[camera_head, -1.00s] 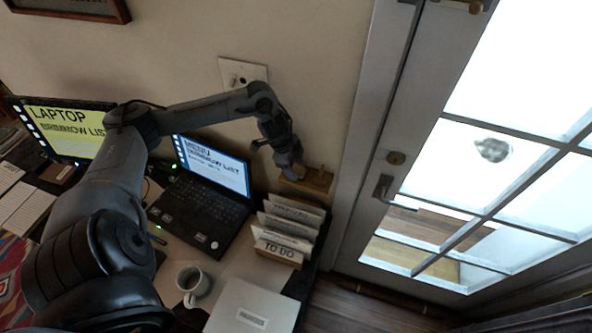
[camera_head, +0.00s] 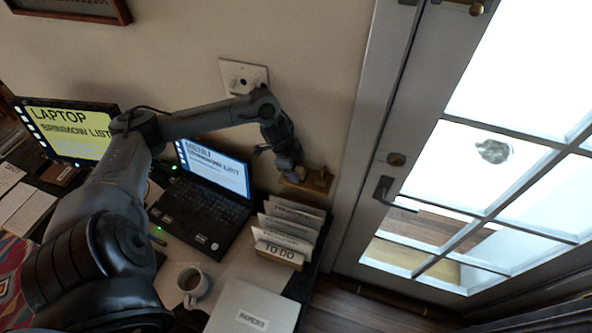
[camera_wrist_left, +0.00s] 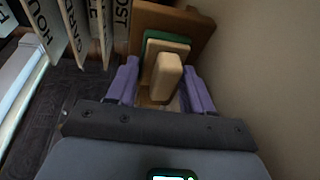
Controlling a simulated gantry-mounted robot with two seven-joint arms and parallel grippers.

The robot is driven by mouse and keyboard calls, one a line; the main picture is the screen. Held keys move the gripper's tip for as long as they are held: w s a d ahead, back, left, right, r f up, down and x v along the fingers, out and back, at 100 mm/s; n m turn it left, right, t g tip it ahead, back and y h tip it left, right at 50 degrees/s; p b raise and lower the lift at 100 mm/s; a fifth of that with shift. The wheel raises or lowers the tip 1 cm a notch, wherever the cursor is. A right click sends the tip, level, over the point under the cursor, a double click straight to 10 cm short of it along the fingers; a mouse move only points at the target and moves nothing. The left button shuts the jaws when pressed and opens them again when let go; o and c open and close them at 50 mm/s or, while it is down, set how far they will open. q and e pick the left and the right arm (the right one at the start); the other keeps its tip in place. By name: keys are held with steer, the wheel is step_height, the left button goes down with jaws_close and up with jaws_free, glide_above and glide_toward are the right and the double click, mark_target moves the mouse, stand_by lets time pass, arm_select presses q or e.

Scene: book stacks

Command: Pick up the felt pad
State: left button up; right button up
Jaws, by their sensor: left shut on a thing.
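The felt pad (camera_wrist_left: 150,40) shows in the left wrist view as a green layer behind a pale wooden block with a raised handle (camera_wrist_left: 167,74). It is at a brown wooden holder (camera_wrist_left: 196,28). My left gripper (camera_wrist_left: 163,92) has its purple fingers on either side of the pale block and is shut on it. In the head view my left gripper (camera_head: 290,174) is at the holder (camera_head: 317,182) by the wall, and it hides the pad there. I cannot tell whether the pad is clear of the holder. My right gripper is not in view.
A letter rack (camera_head: 278,250) with upright cards stands in front of the holder. An open laptop (camera_head: 205,200) is to the left, with a mug (camera_head: 193,284) nearer. The wall is close behind, and a glazed door (camera_head: 380,150) stands at the right.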

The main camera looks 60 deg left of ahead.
mark_target(301, 168)
arm_select(q)
steer(key=shift+r, duration=0.1)
steer(key=shift+s+d+r, duration=0.1)
steer(key=shift+d+r, duration=0.05)
steer(key=shift+r, duration=0.35)
step_height(301, 168, up, 5)
steer(key=shift+r, duration=0.1)
steer(key=shift+s+r+b, duration=0.15)
steer(key=shift+r+b, duration=0.15)
steer(key=shift+s+d+f+b, duration=0.1)
steer(key=shift+s+d+b, duration=0.2)
steer(key=shift+s+d, duration=0.7)
steer(key=s+d, duration=0.3)
steer(key=s, duration=0.1)
steer(key=s+d, duration=0.7)
steer(key=s, duration=0.1)
steer(key=shift+s+d, duration=0.3)
steer(key=shift+d, duration=0.1)
